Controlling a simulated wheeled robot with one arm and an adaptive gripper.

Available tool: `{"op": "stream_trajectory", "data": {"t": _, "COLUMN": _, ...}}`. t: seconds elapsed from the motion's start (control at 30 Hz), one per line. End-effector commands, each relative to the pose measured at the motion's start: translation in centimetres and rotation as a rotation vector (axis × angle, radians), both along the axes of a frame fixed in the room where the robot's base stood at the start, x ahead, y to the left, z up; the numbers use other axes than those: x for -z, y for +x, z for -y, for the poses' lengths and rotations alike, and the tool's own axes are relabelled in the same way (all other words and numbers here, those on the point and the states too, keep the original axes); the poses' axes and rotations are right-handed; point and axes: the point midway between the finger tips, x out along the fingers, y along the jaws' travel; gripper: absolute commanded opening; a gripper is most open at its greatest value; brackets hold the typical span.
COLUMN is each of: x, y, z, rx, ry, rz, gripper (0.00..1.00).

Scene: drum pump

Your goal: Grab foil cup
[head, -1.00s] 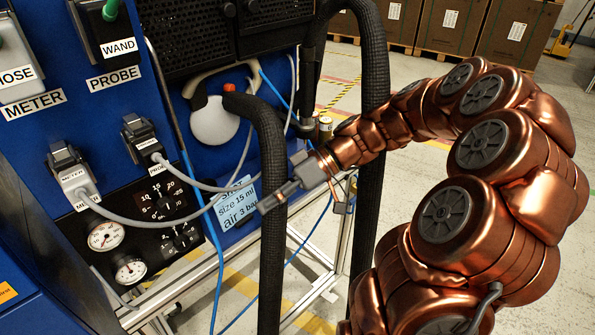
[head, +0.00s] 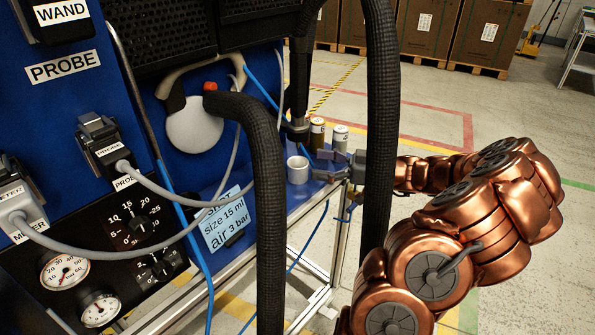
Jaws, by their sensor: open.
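A small pale cup (head: 297,170), likely the foil cup, stands upright on the blue ledge behind the thick black hose. My gripper (head: 322,165) is open just right of the cup, its fingers pointing left towards it. The fingertips are close to the cup's right side; I cannot tell whether they touch it. Part of my wrist is hidden behind the right-hand black hose.
Two small cans (head: 317,132) stand behind the gripper on the ledge. A thick black hose (head: 262,190) hangs left of the cup, and another hose (head: 381,120) crosses before my wrist. A blue panel with gauges (head: 65,272) is at left. Brown crates (head: 430,28) stand far behind.

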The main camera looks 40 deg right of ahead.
Motion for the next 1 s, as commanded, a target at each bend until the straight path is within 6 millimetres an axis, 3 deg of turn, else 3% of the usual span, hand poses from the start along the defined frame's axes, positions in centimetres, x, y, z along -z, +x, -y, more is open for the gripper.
{"op": "stream_trajectory", "data": {"t": 0.33, "x": 0.3, "y": 2.6, "z": -3.2, "rx": -0.002, "ry": 0.0, "rz": -0.003, "gripper": 0.84}}
{"op": "stream_trajectory", "data": {"t": 0.7, "x": 0.3, "y": 3.4, "z": -3.8, "rx": 0.003, "ry": 0.001, "rz": -0.001, "gripper": 0.84}}
{"op": "stream_trajectory", "data": {"t": 1.0, "x": 0.3, "y": 3.4, "z": -3.8, "rx": 0.002, "ry": 0.0, "rz": -0.001, "gripper": 0.55}}
